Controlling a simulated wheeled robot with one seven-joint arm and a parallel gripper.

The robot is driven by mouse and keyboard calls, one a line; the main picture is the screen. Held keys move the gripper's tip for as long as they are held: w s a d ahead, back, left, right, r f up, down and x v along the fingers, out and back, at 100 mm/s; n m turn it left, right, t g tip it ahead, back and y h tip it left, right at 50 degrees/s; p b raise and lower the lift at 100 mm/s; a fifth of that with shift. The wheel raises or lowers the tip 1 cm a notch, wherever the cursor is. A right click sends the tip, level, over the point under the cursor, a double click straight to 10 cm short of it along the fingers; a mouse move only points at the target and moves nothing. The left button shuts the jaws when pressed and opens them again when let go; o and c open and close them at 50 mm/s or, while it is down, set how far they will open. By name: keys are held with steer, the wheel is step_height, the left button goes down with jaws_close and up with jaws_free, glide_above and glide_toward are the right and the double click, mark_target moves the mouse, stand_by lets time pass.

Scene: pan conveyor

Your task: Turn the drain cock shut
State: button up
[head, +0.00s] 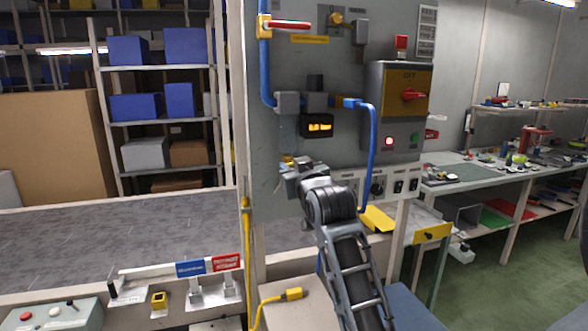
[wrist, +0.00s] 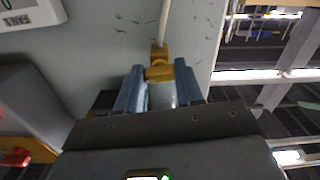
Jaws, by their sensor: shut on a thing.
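The drain cock, a small brass-yellow fitting (wrist: 158,64) on a pale thin pipe, shows in the wrist view just past my fingertips. My gripper (wrist: 158,85) has its two blue-grey fingers on either side of the lower brass part and is shut on it. In the head view my gripper (head: 289,167) is at the grey panel's lower left, and a little brass colour shows by its tip. My wrist and fingers hide most of the cock there. I cannot tell the exact angle of its handle.
A yellow cable (head: 247,240) runs down the panel's left edge. The conveyor (head: 120,235) lies left.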

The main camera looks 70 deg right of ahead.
steer(key=c, duration=0.4)
steer(key=shift+o, duration=0.2)
steer(key=shift+n, duration=8.2)
steer(key=o, duration=1)
